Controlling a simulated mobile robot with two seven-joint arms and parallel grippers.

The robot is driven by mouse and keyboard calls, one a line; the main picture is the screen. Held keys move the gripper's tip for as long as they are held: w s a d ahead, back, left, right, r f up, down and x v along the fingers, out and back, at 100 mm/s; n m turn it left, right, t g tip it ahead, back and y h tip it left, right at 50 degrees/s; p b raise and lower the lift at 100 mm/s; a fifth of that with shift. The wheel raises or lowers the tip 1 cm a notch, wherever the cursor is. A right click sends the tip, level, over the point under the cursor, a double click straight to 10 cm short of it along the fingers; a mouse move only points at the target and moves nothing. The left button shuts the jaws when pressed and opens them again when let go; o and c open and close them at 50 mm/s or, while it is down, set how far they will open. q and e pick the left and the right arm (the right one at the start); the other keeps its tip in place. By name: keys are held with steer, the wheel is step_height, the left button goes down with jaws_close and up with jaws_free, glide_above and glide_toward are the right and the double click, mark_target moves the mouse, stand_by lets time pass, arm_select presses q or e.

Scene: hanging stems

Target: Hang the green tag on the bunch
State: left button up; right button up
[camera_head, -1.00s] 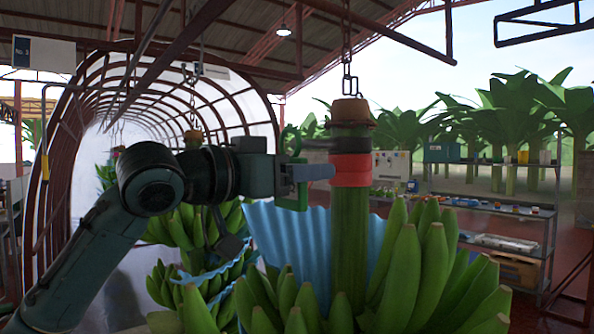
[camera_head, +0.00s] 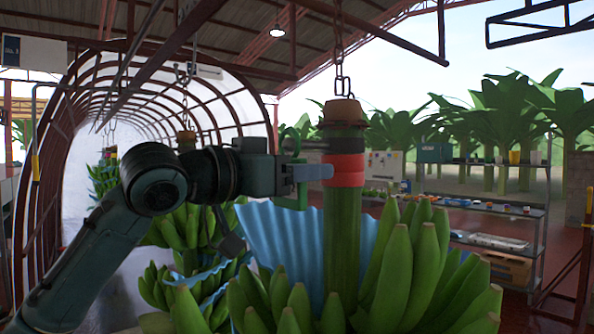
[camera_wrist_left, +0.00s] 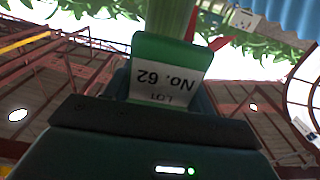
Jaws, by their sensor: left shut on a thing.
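The green tag (camera_head: 292,199) is held by my left gripper (camera_head: 314,172), which is shut on it. In the left wrist view the tag (camera_wrist_left: 170,70) shows a white label reading "LOT No. 62", upside down. The bunch (camera_head: 415,265) of green bananas hangs by its thick green stem (camera_head: 343,230), with a black band (camera_head: 348,145) and a red band (camera_head: 348,170) near the top. The tag is just left of the stem. The pale fingertips overlap the red band's left edge in the picture; I cannot tell whether they touch. My right gripper is out of view.
A chain (camera_head: 342,85) and a brown cap (camera_head: 342,111) are above the stem. A blue sheet (camera_head: 285,240) stands left of the stem among the bananas. Another bunch (camera_head: 185,230) hangs behind my left arm. A shelf rack (camera_head: 490,208) stands back right.

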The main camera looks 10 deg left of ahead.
arm_select(q)
steer(key=shift+x, duration=1.55)
stand_by(0.8)
steer(key=shift+d+f, duration=0.1)
steer(key=shift+f, duration=0.25)
stand_by(0.4)
stand_by(0.3)
steer(key=o, duration=1.2)
